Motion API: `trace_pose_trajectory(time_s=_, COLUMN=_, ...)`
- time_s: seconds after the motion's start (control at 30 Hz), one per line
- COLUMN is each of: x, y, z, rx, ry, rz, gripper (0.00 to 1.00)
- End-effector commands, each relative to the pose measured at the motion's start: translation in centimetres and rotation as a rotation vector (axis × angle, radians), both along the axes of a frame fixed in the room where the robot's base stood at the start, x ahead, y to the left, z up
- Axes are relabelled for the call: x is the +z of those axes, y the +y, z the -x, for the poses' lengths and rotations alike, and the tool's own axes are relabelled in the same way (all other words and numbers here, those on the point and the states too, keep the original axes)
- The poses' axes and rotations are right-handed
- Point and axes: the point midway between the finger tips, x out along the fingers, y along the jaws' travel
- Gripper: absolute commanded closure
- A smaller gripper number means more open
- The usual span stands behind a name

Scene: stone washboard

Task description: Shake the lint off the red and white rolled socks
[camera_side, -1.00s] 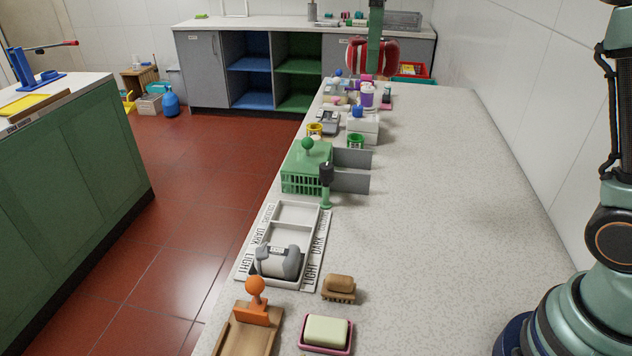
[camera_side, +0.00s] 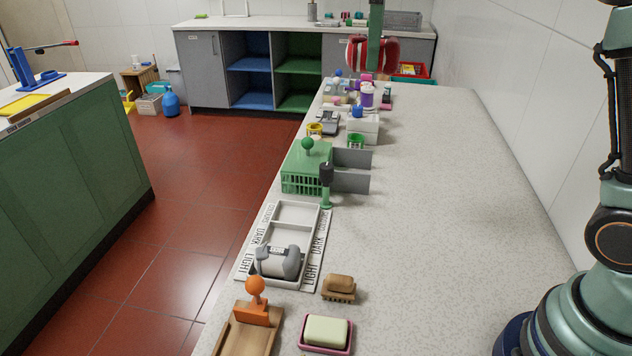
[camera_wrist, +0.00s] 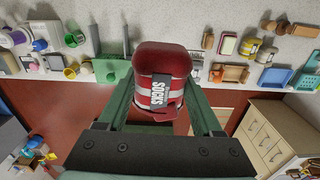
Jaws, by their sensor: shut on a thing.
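The red and white rolled socks (camera_wrist: 163,75) are between the fingers of my gripper (camera_wrist: 160,110) in the wrist view, with a dark label reading "SOCKS" on them. My gripper is shut on them. In the side view the socks (camera_side: 384,52) hang at the top, high above the far part of the counter.
Below stand a green slotted box (camera_side: 305,172) with grey panels, a white sorting tray (camera_side: 298,212) holding a grey rolled item (camera_side: 278,262), a brush (camera_side: 340,286) and a soap dish (camera_side: 326,333). Several small bottles and boxes crowd the far end. The counter's right side (camera_side: 450,200) is clear.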

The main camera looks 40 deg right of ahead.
Motion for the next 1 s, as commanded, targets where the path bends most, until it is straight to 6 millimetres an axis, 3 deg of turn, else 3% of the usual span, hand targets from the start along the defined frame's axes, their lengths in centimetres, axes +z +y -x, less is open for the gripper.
trace_pose_trajectory(time_s=0.13, x=1.3, y=0.0, z=0.0, rx=0.0, ry=0.0, rz=0.0, gripper=0.73)
trace_pose_trajectory(time_s=0.27, x=0.8, y=0.0, z=0.1, rx=0.0, ry=0.003, rz=0.0, gripper=0.73)
trace_pose_trajectory(time_s=0.73, x=-8.8, y=0.0, z=0.1, rx=0.0, ry=0.005, rz=0.001, gripper=0.73)
trace_pose_trajectory(time_s=1.0, x=-9.7, y=0.0, z=0.0, rx=0.0, ry=0.0, rz=0.0, gripper=0.73)
